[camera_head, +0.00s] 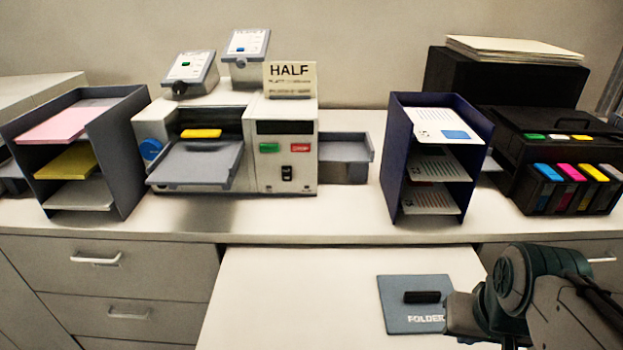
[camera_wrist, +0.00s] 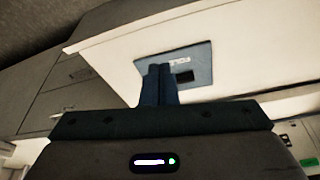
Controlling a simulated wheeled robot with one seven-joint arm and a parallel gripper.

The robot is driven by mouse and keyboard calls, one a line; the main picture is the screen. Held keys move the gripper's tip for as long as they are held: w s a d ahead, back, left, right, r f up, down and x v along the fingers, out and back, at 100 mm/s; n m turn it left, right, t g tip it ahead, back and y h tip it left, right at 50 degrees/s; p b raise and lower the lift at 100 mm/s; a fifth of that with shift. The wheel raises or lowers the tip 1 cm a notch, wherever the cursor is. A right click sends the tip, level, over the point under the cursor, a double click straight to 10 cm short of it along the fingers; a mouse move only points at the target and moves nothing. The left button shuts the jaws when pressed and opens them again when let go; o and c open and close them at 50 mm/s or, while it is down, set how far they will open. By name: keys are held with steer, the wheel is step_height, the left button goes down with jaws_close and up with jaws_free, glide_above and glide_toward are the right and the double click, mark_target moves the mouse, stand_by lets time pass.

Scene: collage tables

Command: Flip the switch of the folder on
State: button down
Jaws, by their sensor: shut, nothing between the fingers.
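The folder (camera_head: 285,140) is a pale machine at the back of the counter, with a green button and a red button. The plate also shows in the wrist view (camera_wrist: 200,58). My gripper (camera_wrist: 158,68) is shut and empty, its fingers overlapping the plate's near edge in that view. In the head view, my arm covers the plate's right corner; the fingertips are not clear there.
A grey paper rack (camera_head: 130,150) stands left of the folder and a dark blue rack (camera_head: 396,165) right of it. A black printer (camera_head: 508,150) with coloured cartridges is at the far right. The front table (camera_head: 290,300) is clear left of the plate.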

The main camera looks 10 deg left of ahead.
steer(key=shift+w, duration=0.1)
steer(key=w+a+n+t+y+b, duration=0.1)
steer(key=w+a+n+t, duration=0.25)
steer(key=w, duration=0.55)
steer(key=w+a+n+t+y+b, duration=0.1)
steer(key=w+a+n+t, duration=0.1)
steer(key=w+n, duration=0.5)
steer(key=w+a+n+t+y+b, duration=0.1)
steer(key=w+a+n+t+b, duration=0.15)
steer(key=w, duration=0.85)
steer(key=a+f+n+y, duration=0.1)
steer(key=a+n+y, duration=0.2)
steer(key=a+n, duration=0.2)
steer(key=w+a+f+n+g+y, duration=0.1)
steer(key=a+n+y, duration=0.3)
steer(key=a, duration=0.5)
steer(key=a+f+n+g+y+b, duration=0.1)
steer(key=a+n+y, duration=0.3)
steer(key=a+n, duration=0.2)
steer(key=shift+w+a, duration=0.35)
steer(key=shift+a, duration=0.05)
steer(key=shift+s+a+n+g, duration=0.2)
steer(key=shift+a+n+g, duration=0.15)
steer(key=shift+n+g, duration=0.05)
steer(key=shift+a, duration=0.1)
